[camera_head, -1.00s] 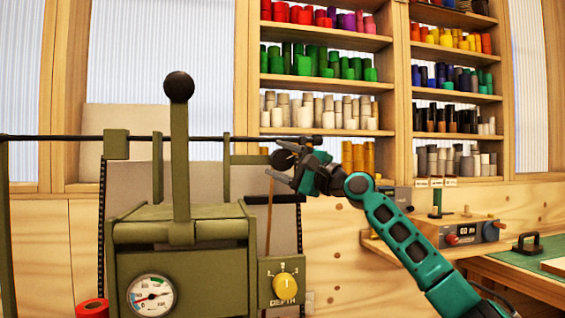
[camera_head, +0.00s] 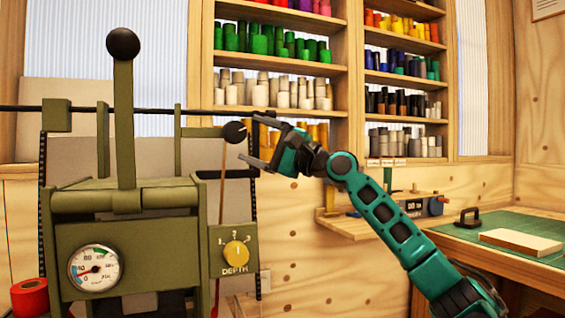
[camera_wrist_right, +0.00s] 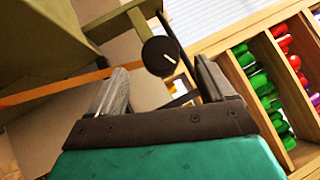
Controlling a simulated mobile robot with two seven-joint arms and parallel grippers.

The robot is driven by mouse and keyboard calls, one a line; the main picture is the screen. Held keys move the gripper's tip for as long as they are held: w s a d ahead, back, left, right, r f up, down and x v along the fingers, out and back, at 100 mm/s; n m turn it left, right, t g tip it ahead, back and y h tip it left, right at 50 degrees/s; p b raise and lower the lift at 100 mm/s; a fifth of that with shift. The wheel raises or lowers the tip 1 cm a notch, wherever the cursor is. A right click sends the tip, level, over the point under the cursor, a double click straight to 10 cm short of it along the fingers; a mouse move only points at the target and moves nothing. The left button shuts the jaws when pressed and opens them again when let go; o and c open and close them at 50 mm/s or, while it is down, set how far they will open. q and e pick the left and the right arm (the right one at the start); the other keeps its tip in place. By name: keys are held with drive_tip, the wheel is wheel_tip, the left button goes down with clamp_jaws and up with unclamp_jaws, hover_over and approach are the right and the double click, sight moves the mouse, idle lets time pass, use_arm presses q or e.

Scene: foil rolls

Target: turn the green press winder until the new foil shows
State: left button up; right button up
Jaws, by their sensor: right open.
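The green press (camera_head: 130,205) stands at the left in the head view, with a tall lever and a round gauge. Its winder is a black round knob (camera_head: 235,132) with a pale mark, at the right end of the upper bar. A thin orange-brown foil strip (camera_head: 222,185) hangs below it. My right gripper (camera_head: 253,140) is open and empty just right of the knob. In the wrist view the knob (camera_wrist_right: 160,56) lies between and beyond the open fingertips (camera_wrist_right: 161,72), seemingly not gripped. The orange strip (camera_wrist_right: 60,86) crosses at the left. My left gripper is out of view.
A yellow DEPTH dial (camera_head: 236,254) sits on the press below the knob. A red roll (camera_head: 30,297) is at lower left. Shelves of coloured rolls (camera_head: 280,68) stand behind.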

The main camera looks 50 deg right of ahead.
drive_tip(key=b+v, duration=0.3)
drive_tip(key=v, duration=0.3)
drive_tip(key=shift+s+b, duration=0.2)
drive_tip(key=shift+b, duration=0.2)
drive_tip(key=shift+f, duration=0.1)
